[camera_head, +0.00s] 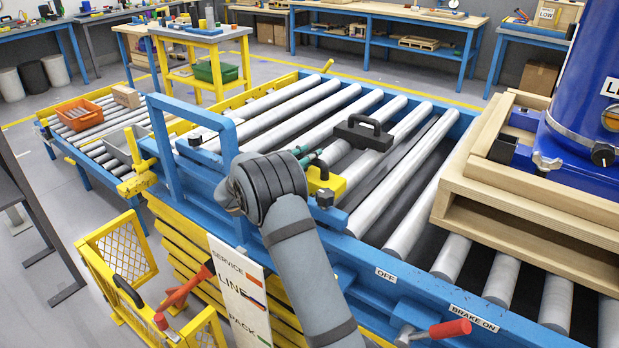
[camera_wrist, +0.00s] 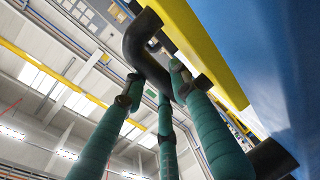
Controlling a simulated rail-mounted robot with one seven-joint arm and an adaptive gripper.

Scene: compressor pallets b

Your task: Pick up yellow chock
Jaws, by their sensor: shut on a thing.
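The yellow chock (camera_head: 327,185) sits by the near blue rail of the roller conveyor, just beyond my arm. It has a black handle on it. My gripper (camera_head: 308,159) has teal fingers, which reach the chock's handle from the left and are partly hidden behind my arm. In the wrist view my gripper (camera_wrist: 160,82) has its fingertips closed around the curved black handle (camera_wrist: 146,38). The chock's yellow body (camera_wrist: 205,45) shows right beside it. Whether the chock's underside touches the rail or rollers is hidden.
A black chock-like block (camera_head: 363,133) with a handle rests on the rollers farther back. A wooden pallet (camera_head: 535,190) carrying a blue tank (camera_head: 590,95) stands at right. A blue frame (camera_head: 160,145) rises left of my arm. A red-handled brake lever (camera_head: 450,328) is in front.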

